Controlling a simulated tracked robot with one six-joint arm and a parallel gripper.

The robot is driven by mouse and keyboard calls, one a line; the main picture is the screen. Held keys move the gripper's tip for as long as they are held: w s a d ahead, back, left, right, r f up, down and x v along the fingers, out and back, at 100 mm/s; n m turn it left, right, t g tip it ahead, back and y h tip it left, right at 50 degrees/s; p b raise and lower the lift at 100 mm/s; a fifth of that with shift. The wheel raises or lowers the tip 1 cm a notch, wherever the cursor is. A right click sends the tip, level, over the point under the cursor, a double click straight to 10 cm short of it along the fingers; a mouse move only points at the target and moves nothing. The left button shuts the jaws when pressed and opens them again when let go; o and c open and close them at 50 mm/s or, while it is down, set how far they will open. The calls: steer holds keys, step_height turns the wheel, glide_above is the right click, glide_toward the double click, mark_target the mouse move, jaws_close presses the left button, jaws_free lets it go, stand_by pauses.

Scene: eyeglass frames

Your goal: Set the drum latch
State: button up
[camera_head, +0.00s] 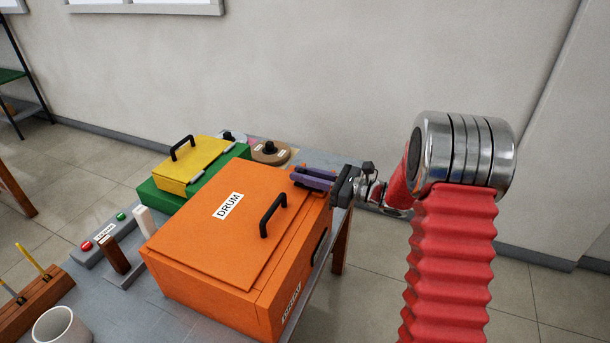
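The drum (205,255) is an orange box with a "DRUM" label on its closed, sloping lid and a black handle (273,214) on top. My gripper (300,178) is at the drum's far right corner, its purple fingers pointing left over the box's edge. The fingers lie close together, and I cannot tell whether they are open, shut or touching anything. A small orange part shows just behind the fingers; I cannot tell whether it is the latch. No latch is clearly visible. A dark slot or handle (320,245) shows on the drum's right side.
A yellow box (190,165) with a black handle sits on a green base behind the drum. A brown round thing (270,152) stands at the back. A button panel (105,232), wooden holder (35,303) and white mug (62,328) are at left.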

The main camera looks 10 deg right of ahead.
jaws_close()
steer(key=shift+d, duration=0.2)
steer(key=shift+a, duration=0.1)
